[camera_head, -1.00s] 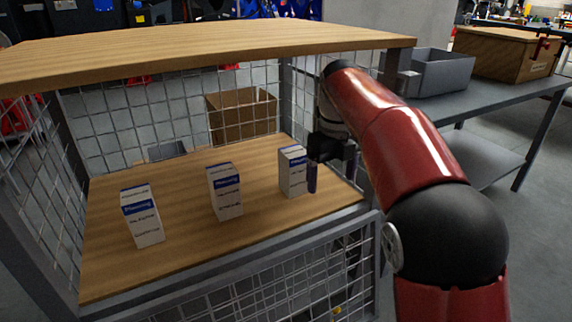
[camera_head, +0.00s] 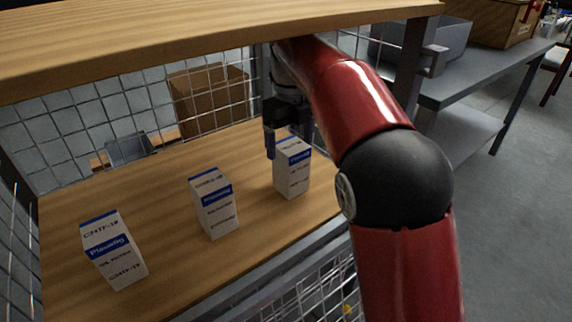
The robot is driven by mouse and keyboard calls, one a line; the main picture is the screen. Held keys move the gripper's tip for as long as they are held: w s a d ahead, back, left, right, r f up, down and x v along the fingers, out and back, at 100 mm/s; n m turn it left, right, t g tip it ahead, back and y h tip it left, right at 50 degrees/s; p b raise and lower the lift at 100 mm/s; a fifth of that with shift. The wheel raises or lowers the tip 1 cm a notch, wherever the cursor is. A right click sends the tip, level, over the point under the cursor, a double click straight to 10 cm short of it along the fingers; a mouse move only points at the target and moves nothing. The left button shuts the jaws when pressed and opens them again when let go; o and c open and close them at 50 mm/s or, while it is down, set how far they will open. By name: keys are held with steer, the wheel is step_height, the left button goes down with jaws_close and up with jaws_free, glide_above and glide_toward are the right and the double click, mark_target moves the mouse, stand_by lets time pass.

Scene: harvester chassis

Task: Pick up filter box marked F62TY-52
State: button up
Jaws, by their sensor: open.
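Three upright white filter boxes with blue bands stand in a row on the wooden shelf. The left box (camera_head: 113,252) shows a code that looks like C24TF-19. The codes on the middle box (camera_head: 214,205) and right box (camera_head: 292,170) are too small to read, so I cannot tell which is F62TY-52. My gripper (camera_head: 279,141) is open, at the upper left of the right box. One dark finger hangs down beside that box's left edge; the other finger is not clear. I cannot tell whether it touches the box.
A wooden top board (camera_head: 200,40) covers the wire-mesh cage close above my arm. A cardboard box (camera_head: 208,97) and a grey bin (camera_head: 128,149) are at the back. A grey metal post (camera_head: 411,60) stands right of my arm. Shelf space between the boxes is clear.

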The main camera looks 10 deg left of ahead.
mark_target(291, 163)
step_height(291, 163, down, 7)
steer(key=b, duration=0.2)
steer(key=shift+d+r+b, duration=0.1)
steer(key=shift+b, duration=0.2)
steer(key=shift+r, duration=0.1)
steer(key=c, duration=1.4)
steer(key=shift+w, duration=0.1)
steer(key=shift+r+p, duration=0.35)
steer(key=shift+r, duration=0.15)
steer(key=r, duration=0.1)
steer(key=r+p, duration=0.1)
steer(key=r, duration=0.1)
steer(key=shift+w+a, duration=0.1)
steer(key=shift+a, duration=0.1)
steer(key=w+a+p, duration=0.3)
steer(key=a+p, duration=0.4)
steer(key=a, duration=0.1)
steer(key=w+a+p, duration=0.4)
steer(key=a+p, duration=0.2)
steer(key=a, duration=0.2)
steer(key=shift+f+p, duration=0.2)
steer(key=shift+p, duration=0.2)
